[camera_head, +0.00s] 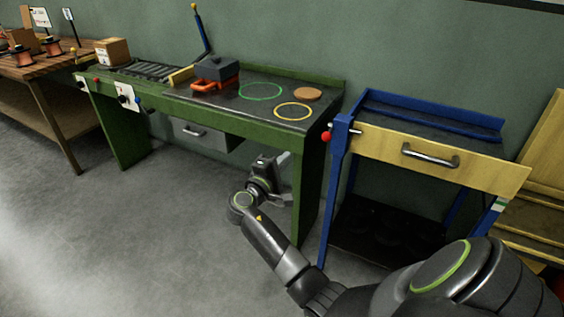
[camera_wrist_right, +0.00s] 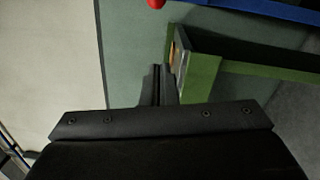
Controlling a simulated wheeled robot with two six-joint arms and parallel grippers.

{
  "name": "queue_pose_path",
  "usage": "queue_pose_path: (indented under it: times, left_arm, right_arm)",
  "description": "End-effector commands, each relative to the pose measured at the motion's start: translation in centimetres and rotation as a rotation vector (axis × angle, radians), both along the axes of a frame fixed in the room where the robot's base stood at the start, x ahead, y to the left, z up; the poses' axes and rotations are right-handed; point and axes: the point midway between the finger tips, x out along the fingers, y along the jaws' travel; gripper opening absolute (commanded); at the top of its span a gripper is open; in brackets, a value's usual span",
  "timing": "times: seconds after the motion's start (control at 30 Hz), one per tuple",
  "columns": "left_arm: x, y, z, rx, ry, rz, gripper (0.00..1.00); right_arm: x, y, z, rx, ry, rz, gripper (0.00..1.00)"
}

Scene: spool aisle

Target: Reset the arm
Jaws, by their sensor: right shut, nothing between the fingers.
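My right arm comes in from the lower right of the head view and reaches to the front of the green workbench (camera_head: 225,122). My right gripper (camera_head: 284,160) is beside the bench's right leg, below the level of the bench top. In the right wrist view the two dark fingers (camera_wrist_right: 162,84) are together with nothing between them. The green bench edge (camera_wrist_right: 203,78) shows just right of the fingers; I cannot tell whether they touch it. My left gripper is not in view.
A blue-framed cart (camera_head: 341,190) with a yellow drawer front (camera_head: 385,146) and a red knob (camera_head: 326,137) stands right of the bench. A dark block with a red-orange base (camera_head: 215,72) sits on the bench. Open grey floor (camera_head: 130,240) lies to the left.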

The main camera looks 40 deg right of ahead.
Motion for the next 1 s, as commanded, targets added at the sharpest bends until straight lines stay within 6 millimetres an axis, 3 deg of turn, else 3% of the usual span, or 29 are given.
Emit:
queue_pose_path:
  times: [0.53, 0.67, 0.77, 0.87, 1.0]
  left_arm:
    - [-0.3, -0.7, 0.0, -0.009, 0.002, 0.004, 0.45]
    - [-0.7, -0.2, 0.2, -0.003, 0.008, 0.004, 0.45]
    - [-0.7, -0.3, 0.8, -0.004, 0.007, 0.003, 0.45]
    - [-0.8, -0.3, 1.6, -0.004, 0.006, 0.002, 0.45]
    - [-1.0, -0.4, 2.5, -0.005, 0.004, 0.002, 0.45]
  right_arm:
    - [0.0, 0.0, 0.0, 0.000, 0.000, 0.000, 0.00]
    - [0.1, -0.1, -1.7, 0.026, 0.028, 0.023, 0.00]
    - [0.0, -0.1, -6.0, 0.101, 0.093, 0.080, 0.00]
    - [-1.0, 0.2, -12.8, 0.234, 0.177, 0.153, 0.00]
    - [-4.9, 1.2, -22.9, 0.467, 0.272, 0.220, 0.00]
